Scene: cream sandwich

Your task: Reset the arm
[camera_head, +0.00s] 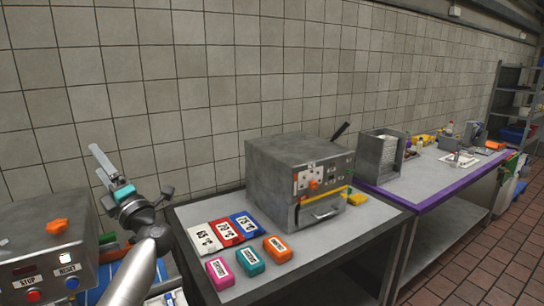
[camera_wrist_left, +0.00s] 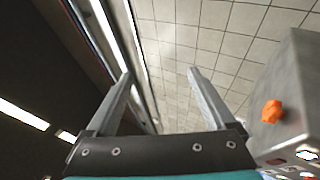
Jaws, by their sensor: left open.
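My left arm comes in from the lower left in the head view. Its gripper (camera_head: 97,160) is raised in front of the tiled wall, pointing up and to the left. In the left wrist view the two fingers of this gripper (camera_wrist_left: 159,73) stand apart with nothing between them. Wall tiles show past the fingertips. My right gripper is in neither view.
A steel machine with an orange knob (camera_head: 57,227) stands left of my arm. On the table to the right are a steel oven-like machine (camera_head: 285,165) and several coloured labelled blocks (camera_head: 250,261). A purple-edged table (camera_head: 435,204) stands further right.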

